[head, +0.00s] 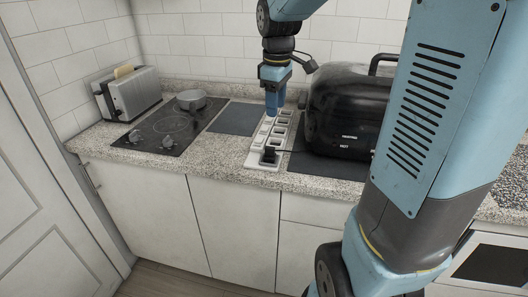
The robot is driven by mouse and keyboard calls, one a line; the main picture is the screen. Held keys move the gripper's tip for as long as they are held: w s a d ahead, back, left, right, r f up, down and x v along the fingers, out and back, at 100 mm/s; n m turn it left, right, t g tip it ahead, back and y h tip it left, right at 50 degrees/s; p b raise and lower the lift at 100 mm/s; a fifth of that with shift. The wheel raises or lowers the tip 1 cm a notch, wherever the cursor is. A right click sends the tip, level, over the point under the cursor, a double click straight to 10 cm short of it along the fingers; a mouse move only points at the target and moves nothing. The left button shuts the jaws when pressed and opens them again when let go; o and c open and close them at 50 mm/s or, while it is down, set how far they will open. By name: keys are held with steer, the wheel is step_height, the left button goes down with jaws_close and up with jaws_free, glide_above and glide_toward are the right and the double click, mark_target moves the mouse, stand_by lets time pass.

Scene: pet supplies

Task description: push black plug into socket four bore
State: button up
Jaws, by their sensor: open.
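A white socket strip (262,165) lies on the counter, running from near the front edge toward the back wall, with several sockets in a row. A black plug (269,155) is at the strip's near end; I cannot tell whether it is seated in a bore or resting on top. A thin dark cord seems to run from it to the right. My gripper (272,114) points down over the far part of the strip, behind the plug and apart from it. It appears empty; the gap between its fingers is too small to see clearly.
A large black appliance (345,112) stands on a dark mat close to the strip's right. To the left are a dark mat (235,118), a cooktop (158,134) with a grey pot (191,100), and a toaster (131,94). The tiled wall closes the back.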

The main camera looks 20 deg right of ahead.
mark_target(270, 147)
steer(key=w+f, duration=0.1)
steer(key=f, duration=0.4)
steer(key=w+f+n, duration=0.1)
steer(key=f, duration=0.5)
steer(key=w+f+n+g, duration=0.1)
steer(key=f, duration=0.4)
steer(key=shift+w+a+f, duration=0.15)
steer(key=shift+w+f, duration=0.15)
steer(key=shift+w, duration=0.05)
steer(key=shift+c, duration=0.2)
jaws_close()
